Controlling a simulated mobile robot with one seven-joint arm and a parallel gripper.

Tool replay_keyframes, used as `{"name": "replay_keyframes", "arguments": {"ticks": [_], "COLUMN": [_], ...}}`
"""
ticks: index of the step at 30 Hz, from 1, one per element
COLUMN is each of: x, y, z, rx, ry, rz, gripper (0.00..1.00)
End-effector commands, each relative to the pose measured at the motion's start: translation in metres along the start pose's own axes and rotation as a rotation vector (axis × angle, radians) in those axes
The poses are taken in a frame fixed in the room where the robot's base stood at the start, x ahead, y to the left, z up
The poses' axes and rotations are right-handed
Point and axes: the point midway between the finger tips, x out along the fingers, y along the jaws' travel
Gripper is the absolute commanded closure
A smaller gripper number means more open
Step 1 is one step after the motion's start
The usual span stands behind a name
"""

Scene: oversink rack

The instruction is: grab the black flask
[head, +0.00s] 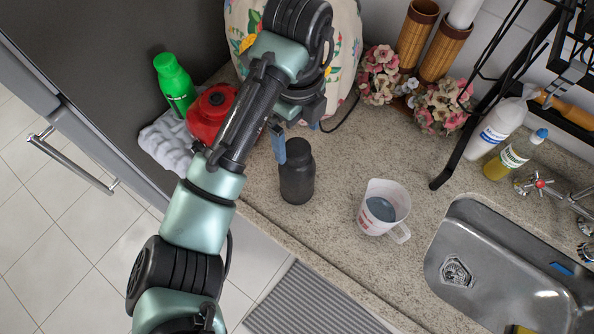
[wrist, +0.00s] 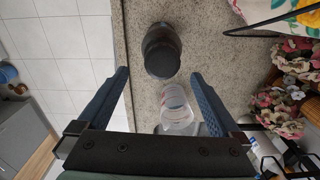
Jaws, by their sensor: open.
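The black flask (head: 297,172) stands upright on the speckled counter in the head view, near the counter's front edge. In the wrist view the flask (wrist: 161,50) shows dark and rounded, ahead of the gap between the fingertips. My gripper (wrist: 158,76) is open, with its two blue fingers apart and nothing between them. In the head view one blue finger of my gripper (head: 279,146) shows just left of the flask's top, and my arm hides the rest. I cannot tell whether the finger touches the flask.
A clear measuring cup (head: 384,208) stands right of the flask, before the steel sink (head: 490,265). A red container (head: 210,108) and a green bottle (head: 174,83) are at the left. A black rack (head: 455,150) and flowers (head: 441,105) stand behind. Counter between flask and cup is clear.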

Motion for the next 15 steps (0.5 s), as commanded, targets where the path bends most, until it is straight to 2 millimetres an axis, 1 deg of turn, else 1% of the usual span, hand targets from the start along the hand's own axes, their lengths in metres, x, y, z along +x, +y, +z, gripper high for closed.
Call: {"name": "replay_keyframes", "arguments": {"ticks": [1,3,6,11,15], "x": [0.014,0.024,0.033,0.04,0.058], "y": [0.0,-0.001,0.0,0.0,-0.001], "z": [-0.002,-0.001,0.0,0.001,0.003], "rx": [0.0,0.0,-0.001,-0.002,-0.002], "ry": [0.006,0.003,0.001,0.001,0.002], "rz": [0.001,-0.001,-0.001,0.001,0.004], "gripper": [0.0,0.0,0.0,0.0,0.0]}}
